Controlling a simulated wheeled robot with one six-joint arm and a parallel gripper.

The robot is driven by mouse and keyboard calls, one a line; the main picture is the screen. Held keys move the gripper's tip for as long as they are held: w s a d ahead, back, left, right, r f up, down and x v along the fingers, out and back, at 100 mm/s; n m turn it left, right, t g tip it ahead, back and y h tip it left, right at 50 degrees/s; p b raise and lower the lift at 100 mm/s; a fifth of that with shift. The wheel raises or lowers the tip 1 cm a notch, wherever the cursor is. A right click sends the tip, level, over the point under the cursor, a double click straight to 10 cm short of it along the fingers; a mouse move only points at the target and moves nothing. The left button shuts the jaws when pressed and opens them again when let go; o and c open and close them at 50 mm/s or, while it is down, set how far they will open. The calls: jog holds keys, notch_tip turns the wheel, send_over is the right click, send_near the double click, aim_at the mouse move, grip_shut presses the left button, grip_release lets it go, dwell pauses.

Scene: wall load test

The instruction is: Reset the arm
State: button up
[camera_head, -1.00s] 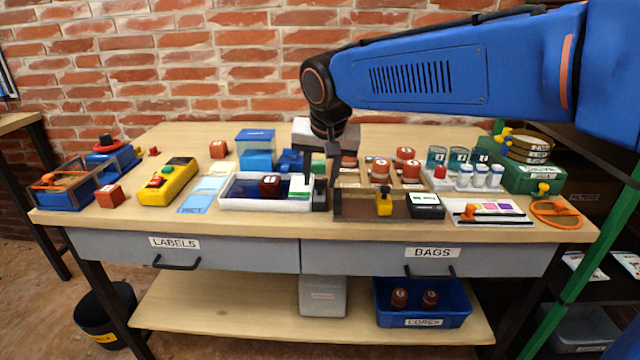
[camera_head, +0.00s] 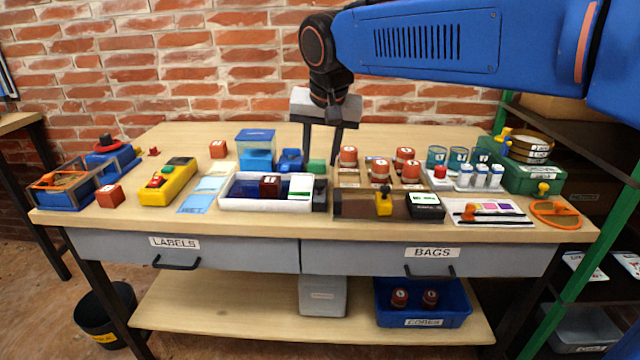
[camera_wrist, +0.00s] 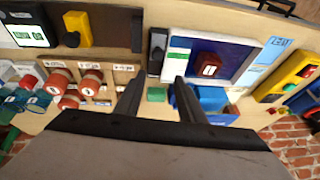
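My gripper (camera_head: 322,134) hangs above the back middle of the workbench (camera_head: 190,142), its two fingers pointing down. In the wrist view my gripper (camera_wrist: 158,98) shows its fingers spread apart with nothing between them. Below and beyond the fingertips are a small green block (camera_wrist: 157,94) and a white tray (camera_wrist: 255,58) holding a dark red block (camera_wrist: 207,65). The fingers touch neither of them in the views.
A blue container (camera_head: 256,150) stands behind the tray. Red-capped cylinders (camera_head: 348,156) in a wooden rack, glass jars (camera_head: 458,158) and a green case (camera_head: 520,178) stand to the right. A yellow control box (camera_head: 168,180) is at left. A brick wall rises behind the bench.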

jog(key=s+d+f, duration=0.2)
jog(key=s+d, duration=0.3)
jog(key=d, duration=0.7)
jog(key=s+d+f, duration=0.8)
jog(key=s+d, duration=0.1)
jog(key=s, duration=0.1)
jog(key=s+d+f+h, duration=0.1)
jog(key=s+d+f, duration=0.7)
jog(key=s, duration=0.3)
jog(key=shift+d+n, duration=0.3)
jog(key=shift+d, duration=0.1)
